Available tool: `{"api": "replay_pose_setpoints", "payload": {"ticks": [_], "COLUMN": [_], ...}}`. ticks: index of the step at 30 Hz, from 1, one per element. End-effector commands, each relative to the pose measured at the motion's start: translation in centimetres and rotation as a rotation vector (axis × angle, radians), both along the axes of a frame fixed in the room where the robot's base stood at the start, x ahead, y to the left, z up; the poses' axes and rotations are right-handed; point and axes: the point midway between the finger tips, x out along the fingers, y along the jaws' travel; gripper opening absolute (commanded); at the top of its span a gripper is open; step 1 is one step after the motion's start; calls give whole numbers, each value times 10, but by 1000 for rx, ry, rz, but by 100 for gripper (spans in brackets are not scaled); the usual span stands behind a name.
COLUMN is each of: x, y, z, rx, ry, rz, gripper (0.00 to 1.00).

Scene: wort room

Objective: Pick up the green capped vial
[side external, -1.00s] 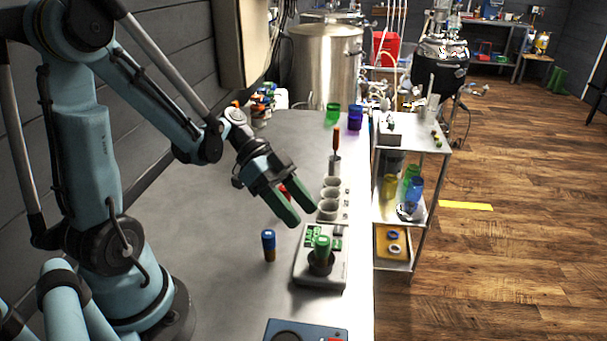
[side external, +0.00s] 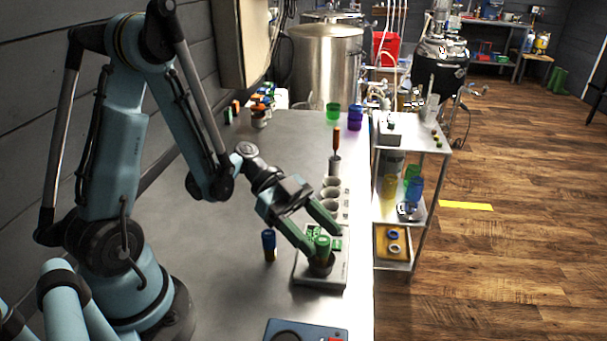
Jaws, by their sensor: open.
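The green capped vial (side external: 323,246) stands upright in the dark holder of a small grey device (side external: 308,274) near the table's right edge. Its lower part is hidden in the holder. My gripper (side external: 324,241) is open, with its green fingers pointing down and to the right. One finger is at the vial's left side, close to the cap. The other finger is beyond the vial, up and to its right. I cannot tell whether either finger touches it.
A blue capped vial (side external: 269,245) stands just left of the device. Several pale cups (side external: 329,206) and an orange-handled tool (side external: 336,141) stand behind it. A blue box (side external: 305,332) lies in front. A metal cart (side external: 411,150) stands to the right. The table's left part is clear.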

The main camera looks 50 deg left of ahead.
Motion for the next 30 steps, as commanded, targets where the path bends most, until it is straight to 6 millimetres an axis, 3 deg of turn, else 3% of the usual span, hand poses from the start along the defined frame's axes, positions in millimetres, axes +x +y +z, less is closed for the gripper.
{"api": "replay_pose_setpoints", "payload": {"ticks": [8, 19, 30], "x": [0, 0, 1], "y": [-2, -2, -2], "z": [-1, -1, 1], "rx": [0, 0, 0], "ry": [0, 0, 0], "rz": [0, 0, 0], "gripper": [57, 1, 0]}}
